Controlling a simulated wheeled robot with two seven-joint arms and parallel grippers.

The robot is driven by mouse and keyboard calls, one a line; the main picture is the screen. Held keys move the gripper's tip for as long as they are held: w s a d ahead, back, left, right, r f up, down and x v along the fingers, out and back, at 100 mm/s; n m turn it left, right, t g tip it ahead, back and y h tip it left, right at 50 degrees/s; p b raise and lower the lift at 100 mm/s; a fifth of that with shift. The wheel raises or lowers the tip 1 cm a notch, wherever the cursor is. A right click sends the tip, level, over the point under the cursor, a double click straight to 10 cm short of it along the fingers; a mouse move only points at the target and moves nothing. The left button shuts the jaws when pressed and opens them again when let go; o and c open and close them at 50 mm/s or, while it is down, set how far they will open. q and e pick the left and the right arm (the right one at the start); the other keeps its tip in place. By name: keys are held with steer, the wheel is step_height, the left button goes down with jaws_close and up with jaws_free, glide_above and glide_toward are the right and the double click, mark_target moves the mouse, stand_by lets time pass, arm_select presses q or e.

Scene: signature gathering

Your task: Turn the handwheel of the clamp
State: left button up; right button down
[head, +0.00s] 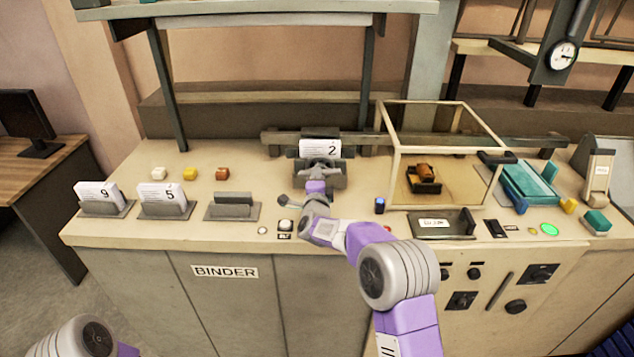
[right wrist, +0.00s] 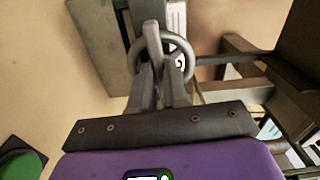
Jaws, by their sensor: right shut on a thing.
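The grey clamp (head: 333,180) stands near the middle of the binder bench, with a white card marked 2 (head: 320,148) upright in it. My right gripper (head: 317,183) reaches the clamp's front from below. In the right wrist view the handwheel (right wrist: 188,62) is a grey ring, and the fingers (right wrist: 155,75) of my right gripper are shut on its near side. In the head view my gripper mostly hides the handwheel. Of my left arm only a link shows at the bottom left; its gripper is out of view.
Cards marked 9 (head: 97,193) and 5 (head: 162,194) stand in holders on the left, beside an empty-looking holder (head: 233,207). A glass-sided case (head: 398,165) stands close on the clamp's right. A lever knob (head: 283,200) and buttons (head: 262,230) lie front left of it.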

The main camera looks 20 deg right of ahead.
steer(key=shift+f+n+b, duration=0.15)
steer(key=shift+n, duration=1.65)
steer(key=shift+f+n+b, duration=0.1)
steer(key=shift+n+b, duration=0.05)
steer(key=shift+n, duration=1.65)
steer(key=c, duration=1.1)
jaws_free()
steer(key=shift+s, duration=0.1)
steer(key=v, duration=0.7)
steer(key=shift+s, duration=0.25)
